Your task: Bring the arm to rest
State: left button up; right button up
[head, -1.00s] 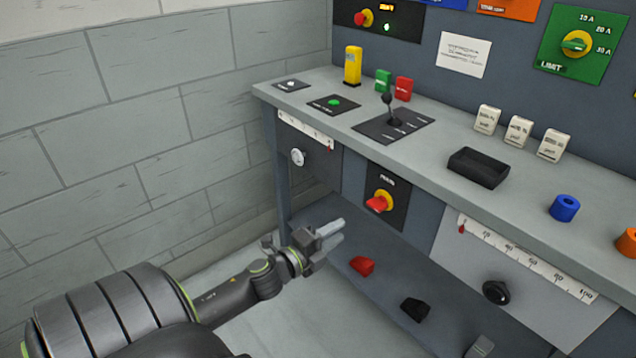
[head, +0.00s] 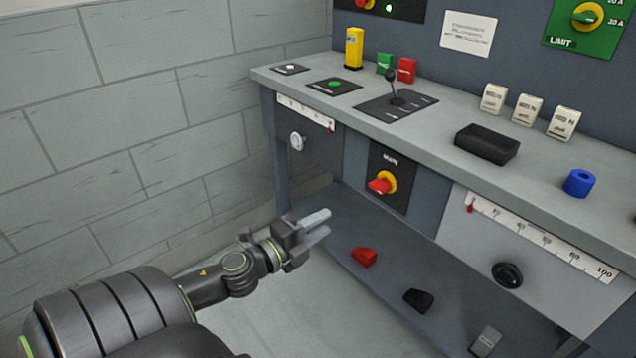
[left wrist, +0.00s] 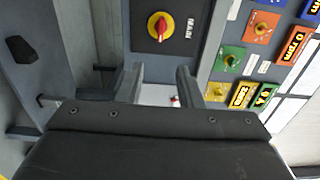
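My left gripper (head: 318,228) is in the head view, left of centre, in front of the workbench and above its lower shelf. Its two fingers are apart with nothing between them. In the left wrist view the fingers (left wrist: 160,82) also stand apart and empty. The red and yellow main knob (head: 382,183) is to the right of the gripper, and it also shows in the left wrist view (left wrist: 160,26). The gripper touches nothing that I can see. My right gripper is not clearly in view.
The workbench top (head: 320,105) carries a lever (head: 395,92), a yellow block (head: 354,48), a black tray (head: 487,143) and a blue ring (head: 579,182). Red (head: 363,257) and black (head: 418,299) pieces lie on the lower shelf. A block wall (head: 130,130) stands at left.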

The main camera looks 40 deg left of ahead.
jog(key=shift+r, duration=0.15)
dwell(0.5)
